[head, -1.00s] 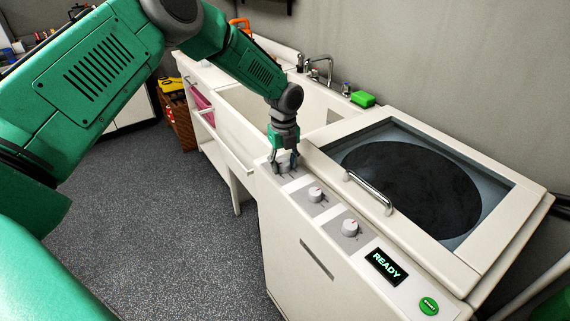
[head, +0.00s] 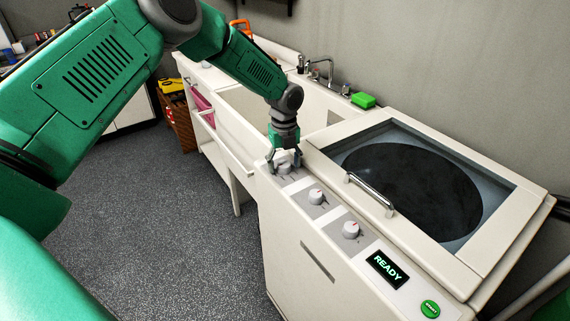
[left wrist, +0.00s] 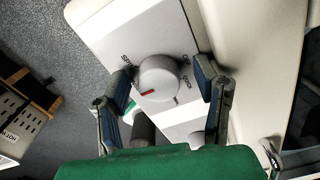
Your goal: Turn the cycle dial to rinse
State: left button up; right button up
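The white washing machine (head: 290,232) has three dials in a row along its control strip. My left gripper (head: 285,162) is over the dial farthest back (head: 284,169). In the left wrist view this round grey dial (left wrist: 160,76) sits between the open fingers of my left gripper (left wrist: 162,72), with a gap on each side. Its red mark points to the lower left. The middle dial (head: 316,196) and front dial (head: 351,230) are free. My right gripper is not in view.
A lit "READY" display (head: 387,268) and a green button (head: 430,308) are at the strip's front end. The lid (head: 490,190) with its metal handle (head: 370,193) is shut beside the strip. A sink (head: 243,108) and green sponge (head: 363,100) lie behind.

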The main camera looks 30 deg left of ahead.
aim_at(284, 162)
pick_arm(q)
jog(key=shift+r, duration=0.1)
notch_tip(284, 162, up, 12)
jog(key=shift+f, duration=0.2)
dwell(0.3)
jog(key=shift+a, duration=0.1)
